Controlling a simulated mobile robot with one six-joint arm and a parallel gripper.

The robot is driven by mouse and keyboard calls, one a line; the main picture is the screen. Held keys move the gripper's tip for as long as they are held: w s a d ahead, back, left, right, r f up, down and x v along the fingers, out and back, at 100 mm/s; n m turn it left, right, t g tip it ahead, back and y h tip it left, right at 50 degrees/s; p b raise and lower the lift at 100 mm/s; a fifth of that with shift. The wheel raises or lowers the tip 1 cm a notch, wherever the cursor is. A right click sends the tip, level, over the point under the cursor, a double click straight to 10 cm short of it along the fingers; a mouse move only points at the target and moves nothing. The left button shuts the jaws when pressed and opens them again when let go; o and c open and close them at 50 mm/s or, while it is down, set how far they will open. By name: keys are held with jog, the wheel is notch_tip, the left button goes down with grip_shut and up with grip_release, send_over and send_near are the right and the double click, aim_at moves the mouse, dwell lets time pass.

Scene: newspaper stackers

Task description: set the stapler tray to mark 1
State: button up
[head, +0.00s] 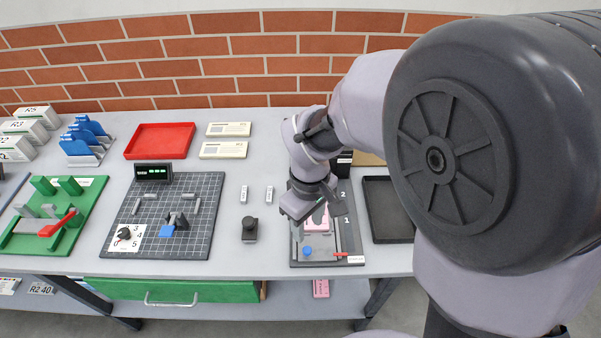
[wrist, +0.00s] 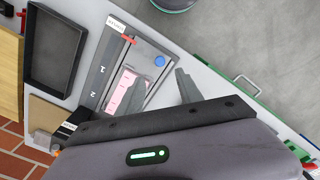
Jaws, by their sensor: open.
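The stapler unit is a dark grey board (head: 328,262) on the table in the head view, with white marks 1 and 2 along its right side. It also shows in the wrist view (wrist: 155,45). A pink piece (head: 317,226) lies on it, also seen in the wrist view (wrist: 118,92). A blue knob (head: 307,251) sits near its front left; it is clear in the wrist view (wrist: 159,62). A red pointer (head: 341,253) is at the front end, short of mark 1. My gripper (head: 317,215) is open above the pink piece, pointing down; contact cannot be told.
A black tray (head: 389,232) stands just right of the unit. A small black device (head: 249,231) and two small light pieces stand to its left. A gridded board (head: 190,245) lies farther left. The table's front edge is close below the unit.

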aim_at(307, 249)
notch_tip(307, 249, down, 10)
jog(key=b, duration=0.3)
jog(key=shift+f, duration=0.1)
jog(key=shift+c, duration=0.4)
grip_shut()
dwell(0.8)
